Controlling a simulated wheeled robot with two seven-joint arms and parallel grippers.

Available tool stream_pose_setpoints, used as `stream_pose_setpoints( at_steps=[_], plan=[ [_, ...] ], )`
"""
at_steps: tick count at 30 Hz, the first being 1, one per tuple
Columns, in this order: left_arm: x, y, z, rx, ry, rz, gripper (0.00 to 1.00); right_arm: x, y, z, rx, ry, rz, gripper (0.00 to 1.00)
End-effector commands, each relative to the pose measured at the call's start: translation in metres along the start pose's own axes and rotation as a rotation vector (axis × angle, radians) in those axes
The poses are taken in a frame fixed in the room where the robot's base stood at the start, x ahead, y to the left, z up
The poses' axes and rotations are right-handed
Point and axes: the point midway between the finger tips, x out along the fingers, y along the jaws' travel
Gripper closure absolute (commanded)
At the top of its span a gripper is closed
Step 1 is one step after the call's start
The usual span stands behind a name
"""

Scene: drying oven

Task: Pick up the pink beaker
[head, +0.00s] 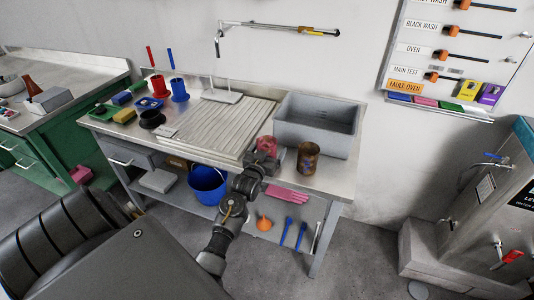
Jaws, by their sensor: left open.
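The pink beaker (267,144) stands on the metal worktop, between the ribbed drainboard and the grey basin. My left gripper (263,158) is right in front of it, at the worktop's front edge, and covers its lower part. The left gripper is open. I cannot tell from this view whether its fingers are around the beaker or just short of it. My right gripper is out of view.
A rusty brown can (309,159) stands just right of the gripper, with the grey basin (318,127) behind. The ribbed drainboard (222,128) lies to the left. Below, the lower shelf holds a blue bucket (208,182) and pink gloves (287,193).

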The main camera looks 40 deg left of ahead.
Motion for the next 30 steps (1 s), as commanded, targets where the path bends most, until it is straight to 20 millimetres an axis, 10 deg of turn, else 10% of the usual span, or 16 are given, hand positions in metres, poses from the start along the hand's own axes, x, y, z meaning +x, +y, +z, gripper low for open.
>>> stream_pose_setpoints(
  at_steps=[5,16,30],
  plan=[
    [0.0,0.0,0.0,0.0,0.0,0.0,0.13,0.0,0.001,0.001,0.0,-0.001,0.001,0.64],
    [0.0,0.0,0.0,0.0,0.001,0.001,0.61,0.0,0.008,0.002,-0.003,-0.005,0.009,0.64],
    [0.0,0.001,-0.017,0.001,0.005,0.001,0.61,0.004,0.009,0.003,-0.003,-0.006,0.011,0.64]
  ],
)
